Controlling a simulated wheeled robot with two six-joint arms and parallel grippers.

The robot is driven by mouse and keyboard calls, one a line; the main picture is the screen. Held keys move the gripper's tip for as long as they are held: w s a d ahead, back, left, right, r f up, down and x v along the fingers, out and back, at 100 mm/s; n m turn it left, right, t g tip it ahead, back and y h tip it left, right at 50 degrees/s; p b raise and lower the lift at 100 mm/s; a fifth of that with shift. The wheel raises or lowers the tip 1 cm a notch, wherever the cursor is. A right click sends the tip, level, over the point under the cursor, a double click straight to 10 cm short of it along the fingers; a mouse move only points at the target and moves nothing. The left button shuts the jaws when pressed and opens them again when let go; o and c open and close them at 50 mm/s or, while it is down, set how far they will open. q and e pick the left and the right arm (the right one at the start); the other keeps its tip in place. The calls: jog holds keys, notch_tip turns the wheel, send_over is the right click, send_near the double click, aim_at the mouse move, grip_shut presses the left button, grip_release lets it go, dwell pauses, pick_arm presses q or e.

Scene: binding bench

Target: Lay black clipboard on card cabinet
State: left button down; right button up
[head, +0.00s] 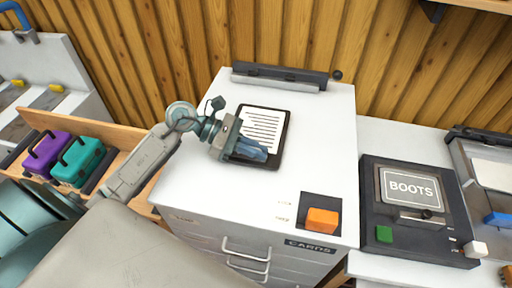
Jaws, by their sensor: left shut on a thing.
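The black clipboard (284,136) with a white lined sheet shows in the head view over the top of the white card cabinet (325,160), towards its back middle. I cannot tell whether it touches the cabinet top. My left gripper (256,150) reaches in from the left and is shut on the clipboard at its front left part, hiding that corner. The cabinet has a "CARDS" label and drawer handles on its front. My right gripper is not in view.
A dark bar (280,77) lies along the cabinet's back edge. An orange block (322,220) sits at its front right corner. A dark "BOOTS" device (420,212) stands to the right. Purple (46,152) and teal (78,162) cases sit in a wooden tray at left.

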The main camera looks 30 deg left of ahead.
pick_arm(q)
jog(key=shift+f, duration=0.3)
jog(key=shift+f, duration=0.2)
jog(key=c, duration=1.6)
grip_release()
jog(key=shift+o, duration=0.2)
jog(key=shift+r, duration=0.1)
